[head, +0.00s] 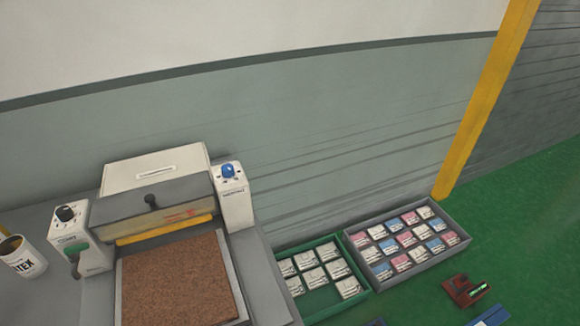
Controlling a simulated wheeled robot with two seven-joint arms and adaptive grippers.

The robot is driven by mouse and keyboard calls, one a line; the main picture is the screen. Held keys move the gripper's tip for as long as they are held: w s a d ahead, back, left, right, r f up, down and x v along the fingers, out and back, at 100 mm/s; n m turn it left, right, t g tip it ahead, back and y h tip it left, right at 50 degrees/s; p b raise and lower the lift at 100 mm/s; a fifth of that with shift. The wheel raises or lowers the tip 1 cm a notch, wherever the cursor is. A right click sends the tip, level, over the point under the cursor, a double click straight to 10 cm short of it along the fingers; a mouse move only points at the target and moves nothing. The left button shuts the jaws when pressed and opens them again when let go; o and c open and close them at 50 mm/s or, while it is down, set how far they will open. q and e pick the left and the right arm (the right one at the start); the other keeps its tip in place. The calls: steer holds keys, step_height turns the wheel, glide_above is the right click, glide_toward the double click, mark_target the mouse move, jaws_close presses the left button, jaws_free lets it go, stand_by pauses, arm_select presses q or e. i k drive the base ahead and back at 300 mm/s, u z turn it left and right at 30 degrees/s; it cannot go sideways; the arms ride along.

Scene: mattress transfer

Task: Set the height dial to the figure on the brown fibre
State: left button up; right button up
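A brown fibre slab (178,278) lies flat on the bed of a machine (150,190); no figure can be made out on it. A blue dial (228,171) sits on top of the white post at the machine's right. The small print by both dials is too small to read, so I cannot tell which one is the height dial. Neither of my grippers is in view.
A white can (22,258) with dark lettering stands at the far left. A green tray (318,308) of white packets and a grey tray (440,252) of pink, blue and white packets lie to the right. A dark red device (465,290) is at lower right. A yellow post (487,100) stands behind.

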mark_target(227, 169)
steer(key=z, duration=1.2)
steer(key=k, duration=0.8)
steer(key=u, duration=1.3)
steer(key=i, duration=0.5)
